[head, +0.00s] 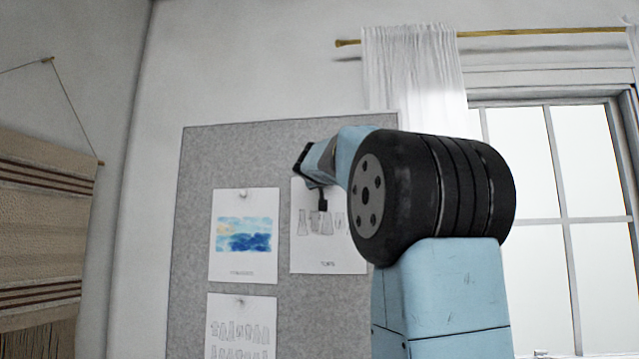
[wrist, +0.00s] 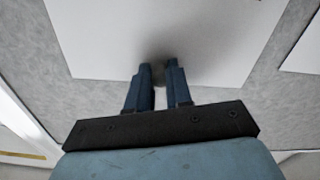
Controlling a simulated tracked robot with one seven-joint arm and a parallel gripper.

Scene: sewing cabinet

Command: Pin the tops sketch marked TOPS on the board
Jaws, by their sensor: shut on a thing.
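The tops sketch (head: 328,250) is a white sheet with grey garment drawings and a small caption that seems to read TOPS. In the head view it hangs upright against the grey board (head: 195,160), right of a watercolour sheet. My gripper (head: 321,203) is in front of its upper part, and my arm covers its right side. Any pin between the fingers is hidden, and I cannot tell whether the sheet touches the board.
The watercolour sheet (head: 244,260) is pinned on the board's left, with another garment sketch (head: 240,310) below it. A white curtain (head: 410,70) and window (head: 590,170) are at the right. A woven hanging (head: 40,230) is at the left. The board's left strip is bare.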

